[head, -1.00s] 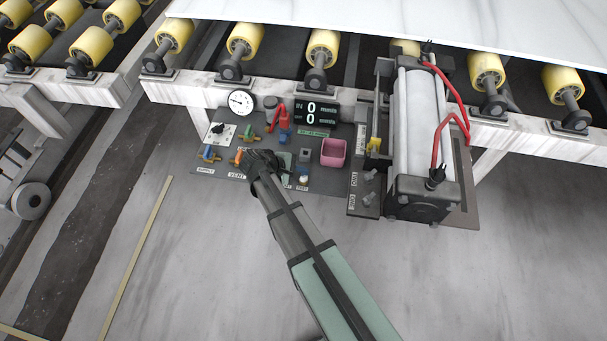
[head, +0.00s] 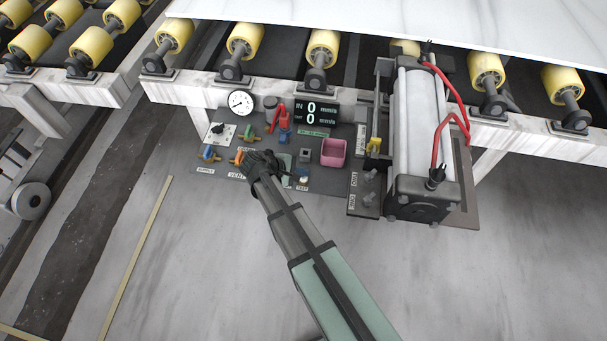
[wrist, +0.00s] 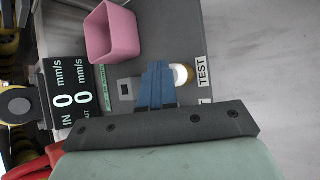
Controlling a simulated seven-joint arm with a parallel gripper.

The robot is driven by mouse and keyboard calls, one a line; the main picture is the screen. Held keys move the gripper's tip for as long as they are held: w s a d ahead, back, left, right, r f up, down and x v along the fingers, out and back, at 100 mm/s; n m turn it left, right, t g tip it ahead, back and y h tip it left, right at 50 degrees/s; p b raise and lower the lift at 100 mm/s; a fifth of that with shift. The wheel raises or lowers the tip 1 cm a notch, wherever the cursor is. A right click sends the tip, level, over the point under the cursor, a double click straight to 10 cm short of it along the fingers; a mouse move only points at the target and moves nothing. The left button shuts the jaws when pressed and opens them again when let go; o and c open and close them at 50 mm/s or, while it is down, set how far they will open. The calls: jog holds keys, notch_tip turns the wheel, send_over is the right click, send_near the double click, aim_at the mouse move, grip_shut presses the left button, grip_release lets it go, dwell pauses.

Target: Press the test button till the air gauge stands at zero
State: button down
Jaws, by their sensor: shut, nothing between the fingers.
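The white test button (wrist: 181,74) shows in the wrist view beside the TEST label (wrist: 202,72). My gripper (wrist: 157,70) is shut and empty; its blue fingers overlap the button's left edge in that view. I cannot tell whether they touch or press it. In the head view my gripper (head: 299,175) is over the button's place at the panel's front edge and mostly hides the button. The round white air gauge (head: 240,103) stands at the panel's back left. Its needle points to the lower left; its numbers are too small to read.
A pink bin (head: 333,152) and a black speed display (head: 317,112) reading 0 and 0 are near. Red, green, blue and orange valve handles crowd the panel's left. A large cylinder (head: 420,130) with red hoses stands right. The floor in front is clear.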

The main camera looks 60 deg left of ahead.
jog(key=shift+r, duration=1)
jog(key=shift+r, duration=0.15)
notch_tip(320, 180, up, 5)
jog(key=shift+f, duration=0.15)
dwell(0.5)
dwell(0.6)
